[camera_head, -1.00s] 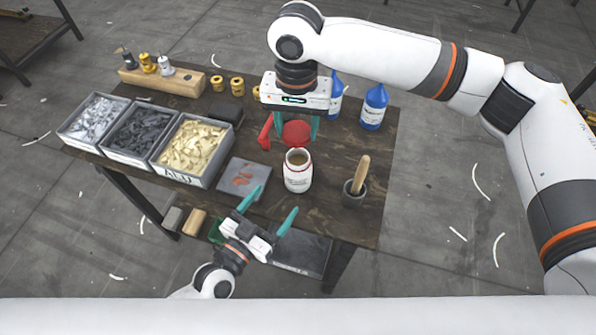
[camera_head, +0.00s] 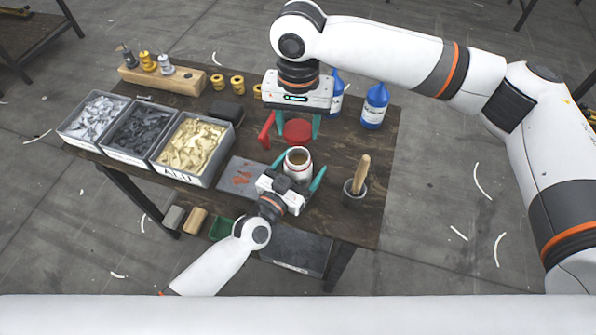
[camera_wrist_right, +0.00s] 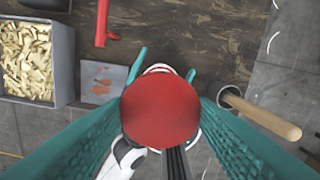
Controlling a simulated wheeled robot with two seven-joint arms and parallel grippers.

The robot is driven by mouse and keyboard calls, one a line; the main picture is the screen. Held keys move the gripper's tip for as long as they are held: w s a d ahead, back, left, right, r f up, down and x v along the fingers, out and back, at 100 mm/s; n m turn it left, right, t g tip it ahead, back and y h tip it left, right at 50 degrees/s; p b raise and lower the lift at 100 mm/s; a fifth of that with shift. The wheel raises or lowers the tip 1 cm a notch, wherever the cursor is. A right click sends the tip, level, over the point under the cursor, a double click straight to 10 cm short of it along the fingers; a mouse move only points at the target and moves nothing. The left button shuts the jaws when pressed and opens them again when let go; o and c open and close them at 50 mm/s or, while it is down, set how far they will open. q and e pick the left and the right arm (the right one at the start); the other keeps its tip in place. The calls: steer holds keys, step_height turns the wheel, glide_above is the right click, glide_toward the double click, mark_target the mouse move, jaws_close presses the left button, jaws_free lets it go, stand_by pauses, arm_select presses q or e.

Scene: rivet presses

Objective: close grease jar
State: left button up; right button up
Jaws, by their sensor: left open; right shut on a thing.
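The white grease jar (camera_head: 298,164) stands open on the table, brown grease showing at its mouth. My left gripper (camera_head: 300,172) is open, its teal fingers on either side of the jar; I cannot tell if they touch it. My right gripper (camera_head: 298,122) points down behind the jar, shut on the red lid (camera_head: 297,132). In the right wrist view the round red lid (camera_wrist_right: 160,110) sits between the teal fingers and hides most of the jar. The lid is apart from the jar in the head view.
A grey pot with a wooden-handled tool (camera_head: 357,188) stands right of the jar. A stained grey plate (camera_head: 240,176) lies to its left, near bins of rivets (camera_head: 187,150). Blue bottles (camera_head: 374,108) and a red-handled item (camera_head: 266,130) are behind.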

arm_select(q)
steer(key=c, duration=1.5)
arm_select(e)
glide_above(298, 163)
steer(key=shift+f, duration=2.55)
steer(key=shift+f, duration=0.1)
steer(key=shift+f, duration=0.75)
steer(key=shift+f, duration=0.6)
